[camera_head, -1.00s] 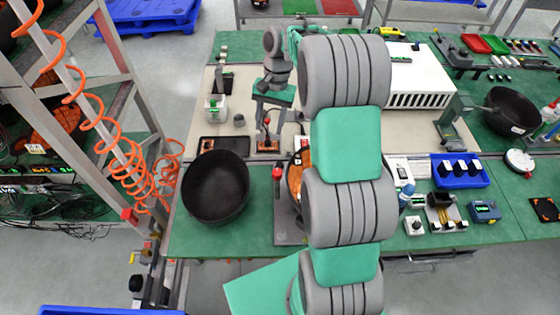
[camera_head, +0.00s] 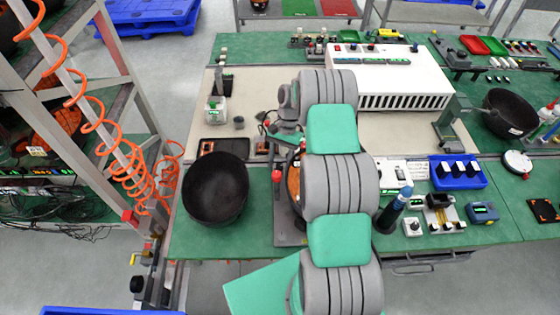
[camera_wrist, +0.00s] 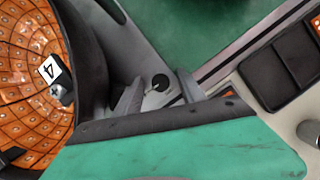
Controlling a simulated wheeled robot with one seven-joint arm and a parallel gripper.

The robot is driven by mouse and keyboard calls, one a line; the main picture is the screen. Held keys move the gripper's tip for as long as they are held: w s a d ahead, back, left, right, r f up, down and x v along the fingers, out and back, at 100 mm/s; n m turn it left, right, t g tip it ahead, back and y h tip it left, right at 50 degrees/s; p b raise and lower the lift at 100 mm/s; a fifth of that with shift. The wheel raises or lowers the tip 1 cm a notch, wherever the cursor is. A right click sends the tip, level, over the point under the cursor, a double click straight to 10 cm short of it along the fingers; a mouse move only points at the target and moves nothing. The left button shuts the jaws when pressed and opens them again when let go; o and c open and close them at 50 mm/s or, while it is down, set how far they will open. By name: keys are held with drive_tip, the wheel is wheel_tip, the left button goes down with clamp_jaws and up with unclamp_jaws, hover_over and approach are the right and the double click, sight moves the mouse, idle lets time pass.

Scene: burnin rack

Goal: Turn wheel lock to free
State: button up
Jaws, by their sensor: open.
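The wheel is orange with a black rim and sits on a grey base (camera_head: 290,236), partly hidden by my arm in the head view (camera_head: 294,182). In the wrist view its orange tiled face (camera_wrist: 25,80) with a black-and-white "4" tag fills the left side. A red-knobbed lever (camera_head: 276,175) stands at the wheel's left in the head view. My gripper (camera_wrist: 158,90) is open beside the wheel. A small black round knob on a grey plate (camera_wrist: 160,82) shows between its fingers, apparently beyond them; I cannot tell whether it is the wheel lock.
A black bowl (camera_head: 215,190) stands left of the wheel base. A white vented box (camera_head: 390,75) is behind. A blue tray (camera_head: 458,172) and small devices lie to the right. A coiled orange hose (camera_head: 115,150) hangs at the left.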

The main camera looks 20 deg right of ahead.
clamp_jaws()
idle(0.4)
